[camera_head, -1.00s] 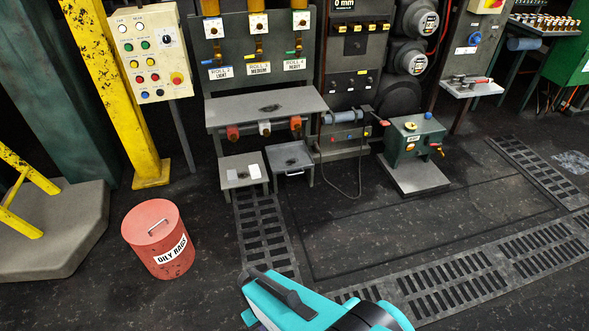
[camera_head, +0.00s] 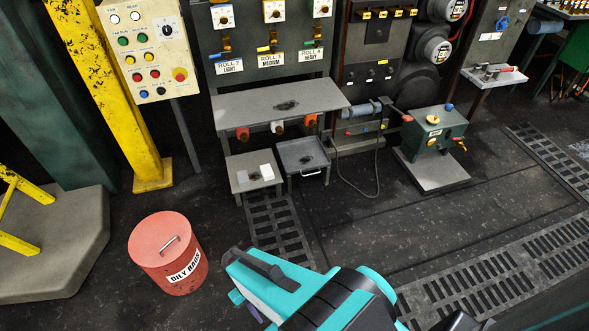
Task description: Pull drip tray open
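The drip tray (camera_head: 303,157) is a shallow dark grey tray with a raised rim and a dark stain inside. It sits low under the grey shelf (camera_head: 280,103) of the roll valve stand, and its front part shows in front of the shelf's shadow. A pale bar handle (camera_head: 311,173) is on its front edge. Its back is hidden beneath the shelf. My teal and dark arm enters at the bottom centre, short of the tray, with dark floor between. No gripper fingers can be made out, and nothing of mine touches the tray.
A low grey stand (camera_head: 242,181) with a white block is just left of the tray. A red oily rags bin (camera_head: 158,248) stands at left. A green pump box (camera_head: 432,134) and hanging cable are at right. Floor grating (camera_head: 276,225) lies before the tray.

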